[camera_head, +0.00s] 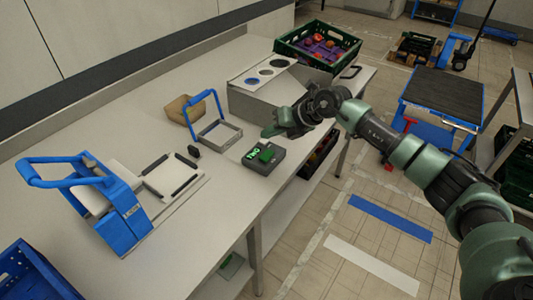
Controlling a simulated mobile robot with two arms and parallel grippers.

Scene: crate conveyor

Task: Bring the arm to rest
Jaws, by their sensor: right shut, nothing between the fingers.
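My right gripper (269,131) is at the end of the green and dark arm that comes in from the right. It is shut and empty, held over the white workbench (215,233) in front of a grey box. The arm reaches across the bench's front edge. A small dark device with a green top (264,154) is just below the gripper, apart from it as far as I can tell. My left gripper is not in view.
A blue-handled machine (122,222) stands at the bench's left. A blue-handled frame (219,131) and tan container (183,107) sit mid-bench. A grey box (255,100) and green crate (341,53) are behind the gripper. A blue cart (444,93) stands on the right floor.

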